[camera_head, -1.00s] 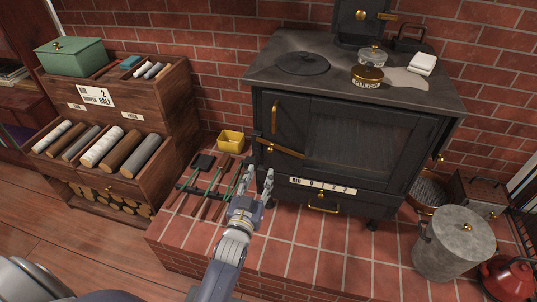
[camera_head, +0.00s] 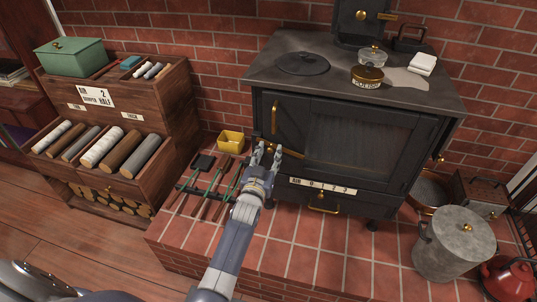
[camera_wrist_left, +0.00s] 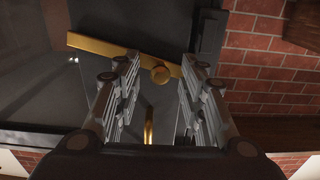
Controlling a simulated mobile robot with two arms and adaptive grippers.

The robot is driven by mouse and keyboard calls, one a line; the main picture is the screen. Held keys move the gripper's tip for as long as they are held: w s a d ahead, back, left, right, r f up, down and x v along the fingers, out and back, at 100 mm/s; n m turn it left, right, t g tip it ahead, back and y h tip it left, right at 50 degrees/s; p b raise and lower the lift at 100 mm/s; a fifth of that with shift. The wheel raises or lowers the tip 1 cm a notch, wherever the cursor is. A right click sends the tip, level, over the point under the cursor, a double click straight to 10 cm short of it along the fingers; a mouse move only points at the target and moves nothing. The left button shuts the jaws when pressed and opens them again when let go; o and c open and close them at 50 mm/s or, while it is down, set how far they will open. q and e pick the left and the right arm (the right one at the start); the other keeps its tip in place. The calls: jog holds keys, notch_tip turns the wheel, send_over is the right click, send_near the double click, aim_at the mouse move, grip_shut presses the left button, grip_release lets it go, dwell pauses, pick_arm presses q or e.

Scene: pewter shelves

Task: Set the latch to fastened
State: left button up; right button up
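The latch (camera_head: 293,154) is a brass bar low on the left side of the black stove's door. Its right end shows in the head view; my left gripper hides its left part. In the left wrist view the latch (camera_wrist_left: 105,47) is a slanted bar with a round knob near one end. My left gripper (camera_head: 267,149) is open in front of it. In the left wrist view the knob lies between the fingers of the gripper (camera_wrist_left: 160,60); I cannot tell whether they touch it. My right gripper is not in view.
The stove door (camera_head: 360,140) appears closed, with an upright brass handle (camera_head: 275,118) above the latch. A yellow tin (camera_head: 230,141) and several fire tools (camera_head: 215,185) lie left of the stove on the brick hearth. A grey lidded bin (camera_head: 447,250) stands right.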

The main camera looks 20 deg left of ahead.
pick_arm(q)
grip_shut()
notch_tip(320, 180, down, 3)
jog(key=n+b, duration=0.1)
jog(key=n, duration=0.2)
jog(key=shift+a, duration=0.15)
grip_release()
jog(key=shift+s, duration=0.1)
jog(key=s+d, duration=0.1)
jog(key=s, duration=1)
jog(key=shift+s+d, duration=0.2)
jog(key=shift+s, duration=0.2)
